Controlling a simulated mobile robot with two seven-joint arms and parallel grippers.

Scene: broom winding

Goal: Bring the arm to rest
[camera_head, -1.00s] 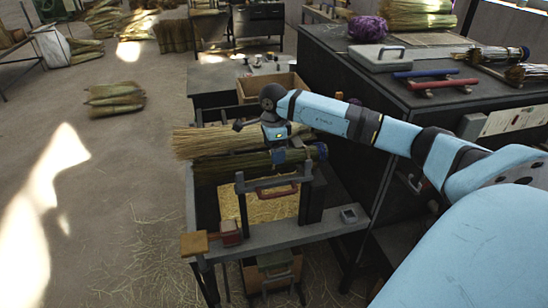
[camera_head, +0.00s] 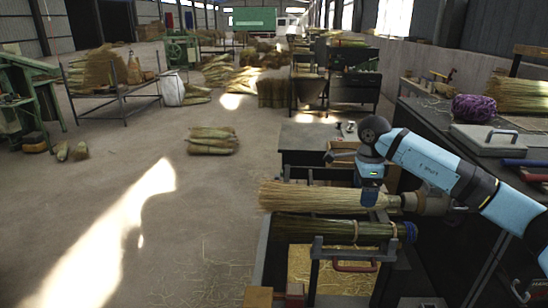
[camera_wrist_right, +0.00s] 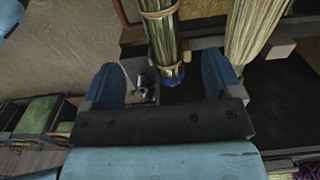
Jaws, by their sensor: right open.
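My right arm comes in from the right in the head view. Its gripper (camera_head: 369,196) points down over the straw bundles by the bench frame. In the right wrist view, the two blue fingers of the right gripper (camera_wrist_right: 162,78) stand wide apart with nothing held. A dark green-brown tied bundle with a blue end cap (camera_wrist_right: 160,30) lies beyond them, its end showing between the fingers. The same bundle (camera_head: 325,230) lies across the frame in the head view. A pale straw bundle (camera_head: 310,197) lies behind it, partly covered by the gripper. My left gripper is not in view.
A dark bench at right holds a grey case (camera_head: 484,137), a purple bundle (camera_head: 472,107) and straw. A red handle (camera_head: 355,266) sits on the frame below the bundles. A straw pile (camera_head: 212,141) lies on the floor. Open floor is at left.

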